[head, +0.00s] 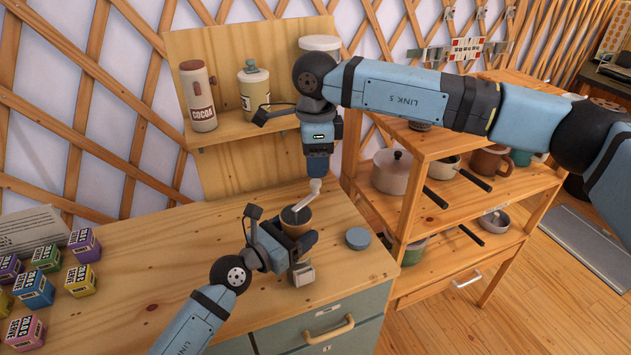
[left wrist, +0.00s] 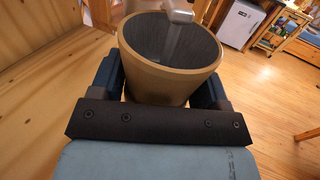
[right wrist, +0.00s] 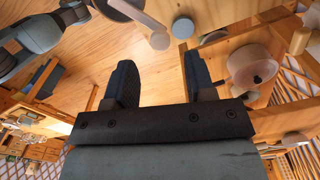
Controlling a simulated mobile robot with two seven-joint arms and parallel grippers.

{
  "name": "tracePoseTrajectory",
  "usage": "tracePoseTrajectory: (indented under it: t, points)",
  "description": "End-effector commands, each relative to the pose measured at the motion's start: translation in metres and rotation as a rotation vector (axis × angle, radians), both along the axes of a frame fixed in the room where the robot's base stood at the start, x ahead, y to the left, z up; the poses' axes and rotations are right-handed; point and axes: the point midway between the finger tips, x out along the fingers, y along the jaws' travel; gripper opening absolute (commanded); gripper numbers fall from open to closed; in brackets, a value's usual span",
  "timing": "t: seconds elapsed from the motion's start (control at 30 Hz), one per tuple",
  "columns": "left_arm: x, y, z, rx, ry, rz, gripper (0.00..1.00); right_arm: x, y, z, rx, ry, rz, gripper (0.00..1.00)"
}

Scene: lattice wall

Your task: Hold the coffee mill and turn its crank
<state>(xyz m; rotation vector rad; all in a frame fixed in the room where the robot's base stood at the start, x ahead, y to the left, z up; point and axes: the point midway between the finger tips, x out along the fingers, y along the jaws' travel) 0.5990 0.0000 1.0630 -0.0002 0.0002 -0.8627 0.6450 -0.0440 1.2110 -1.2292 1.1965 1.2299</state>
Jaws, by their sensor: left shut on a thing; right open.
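The coffee mill (head: 297,216) stands on the wooden counter, with a tan rim and dark open top. Its lower part shows below my left gripper (head: 288,243), which is shut around its body. In the left wrist view the mill (left wrist: 165,82) sits between both fingers, its grey crank (left wrist: 178,35) rising from the middle. In the head view the pale grey crank (head: 309,196) slants up to the right. My right gripper (head: 319,168) points down just above the crank's outer end. In the right wrist view its fingers are open and empty, with the crank knob (right wrist: 160,41) beyond the fingertips.
A round blue lid (head: 358,238) lies right of the mill. Several coloured boxes (head: 80,280) stand at the counter's left. A cocoa canister (head: 198,97) and a cream jar (head: 254,90) are on the back shelf. A wooden rack with pots (head: 393,170) stands at right.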

Motion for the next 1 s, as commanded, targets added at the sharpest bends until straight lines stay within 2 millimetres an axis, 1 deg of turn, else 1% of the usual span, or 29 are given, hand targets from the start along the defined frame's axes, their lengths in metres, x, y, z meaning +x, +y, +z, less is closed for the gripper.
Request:
tracePoseTrajectory:
  t: [0.03, 0.1, 0.2, 0.3, 0.47, 0.7, 0.73, 0.93, 1.0]
  points:
    - [0.000, 0.000, 0.000, 0.000, -0.001, 0.000, 0.47, 0.000, 0.000, -0.011, 0.000, 0.002, 0.000, 0.50]
    - [0.000, 0.000, 0.000, 0.000, -0.001, 0.000, 0.47, 0.000, 0.000, -0.024, 0.000, 0.003, 0.000, 0.50]
    - [0.000, 0.000, 0.000, 0.000, -0.001, 0.000, 0.47, 0.000, 0.000, -0.039, 0.000, 0.001, 0.000, 0.50]
    - [0.000, 0.000, 0.000, 0.000, -0.001, 0.000, 0.47, 0.000, 0.000, -0.050, 0.000, 0.001, 0.000, 0.50]
    - [0.000, 0.000, 0.000, 0.000, -0.001, 0.000, 0.47, 0.000, 0.000, -0.058, 0.001, -0.001, 0.000, 0.50]
    - [0.000, 0.000, 0.000, 0.000, -0.001, 0.000, 0.47, 0.000, 0.000, -0.059, 0.000, -0.001, 0.000, 0.50]
    - [0.000, 0.000, 0.000, 0.000, -0.001, 0.000, 0.47, 0.000, 0.000, -0.059, 0.000, -0.001, 0.000, 0.48]
    - [0.000, 0.000, 0.000, 0.000, -0.001, 0.000, 0.47, 0.000, 0.000, -0.059, 0.000, -0.001, 0.000, 0.02]
    - [0.000, 0.000, 0.000, 0.000, -0.001, 0.000, 0.47, 0.000, 0.000, -0.059, 0.000, -0.001, 0.000, 0.00]
